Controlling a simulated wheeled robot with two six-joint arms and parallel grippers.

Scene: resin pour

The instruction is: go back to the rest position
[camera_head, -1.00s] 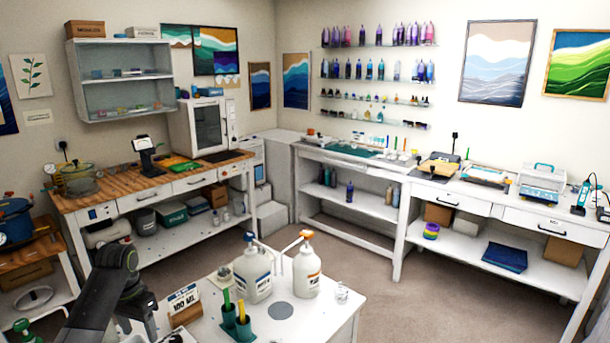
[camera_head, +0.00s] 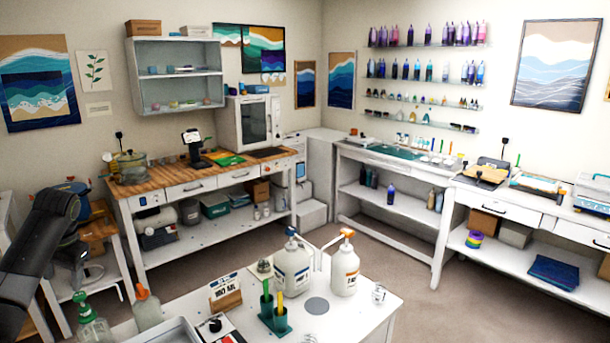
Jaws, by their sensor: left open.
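My left arm, dark grey, comes in at the left edge. Its gripper (camera_head: 80,268) hangs in front of the small side table at the left, above and behind the near white table (camera_head: 377,318). It is open, and I see nothing between its fingers. My right gripper is out of view. On the near table stand a pump bottle with a blue top (camera_head: 292,268) and one with an orange top (camera_head: 344,270), side by side and upright.
The near table also holds a green holder with sticks (camera_head: 274,322), a small sign, a clear cup (camera_head: 378,294), a green-topped bottle (camera_head: 92,322) and an orange-capped bottle (camera_head: 147,308). A wooden-topped bench (camera_head: 172,180) stands behind. The floor between is clear.

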